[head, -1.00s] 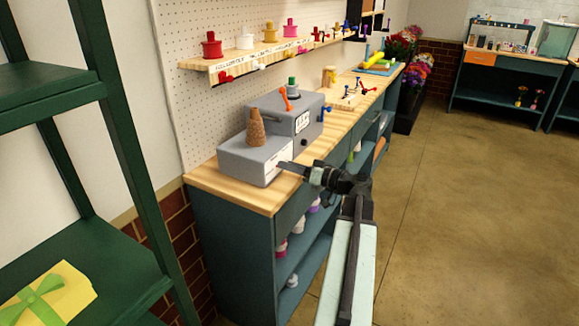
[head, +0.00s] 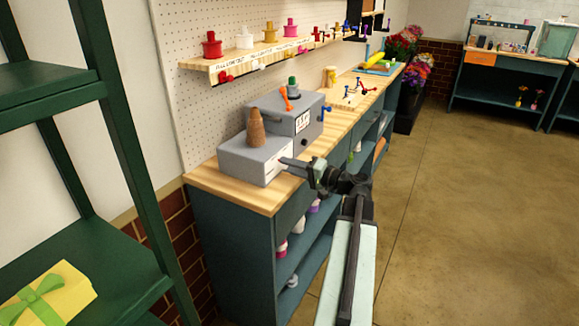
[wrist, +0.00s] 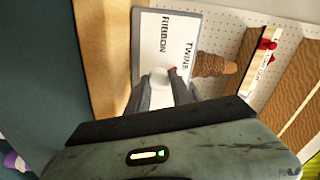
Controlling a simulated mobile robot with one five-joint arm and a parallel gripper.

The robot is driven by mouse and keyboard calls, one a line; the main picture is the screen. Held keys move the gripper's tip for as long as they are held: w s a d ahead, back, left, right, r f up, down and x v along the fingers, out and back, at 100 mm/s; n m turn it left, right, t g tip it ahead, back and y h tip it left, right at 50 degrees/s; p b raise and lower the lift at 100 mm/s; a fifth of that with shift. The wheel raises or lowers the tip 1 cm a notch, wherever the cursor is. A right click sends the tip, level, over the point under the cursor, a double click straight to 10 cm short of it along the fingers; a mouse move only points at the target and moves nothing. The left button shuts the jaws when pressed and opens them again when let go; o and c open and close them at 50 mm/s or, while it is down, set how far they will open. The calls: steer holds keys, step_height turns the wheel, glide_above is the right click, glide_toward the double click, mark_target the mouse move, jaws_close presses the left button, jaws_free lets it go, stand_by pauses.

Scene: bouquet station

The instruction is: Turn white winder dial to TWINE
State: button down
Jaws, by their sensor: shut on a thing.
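The grey winder (head: 256,167) stands on the near end of the wooden workbench, with a brown twine cone (head: 256,130) on top. In the wrist view its white front panel (wrist: 151,48) carries the labels RIBBON and TWINE. The white dial (wrist: 158,77) sits on this panel between my fingers. A small red mark (wrist: 173,71) shows beside it, on the side towards the TWINE label. My gripper (head: 285,163) is at the winder's front face, and in the wrist view (wrist: 160,90) it is shut on the dial. The fingers hide part of the dial, so its exact setting is unclear.
A second grey machine (head: 300,118) stands just behind the winder on the wooden workbench top (head: 235,198). A shelf (head: 270,54) with coloured spools hangs on the pegboard above. A green rack (head: 75,262) stands at the left. The floor (head: 450,210) at the right is open.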

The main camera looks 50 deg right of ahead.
steer(key=shift+m, duration=0.3)
stand_by(0.4)
steer(key=c, duration=1.1)
jaws_free()
steer(key=shift+c, duration=0.2)
steer(key=v, duration=0.7)
steer(key=shift+s, duration=0.4)
steer(key=shift+d, duration=0.1)
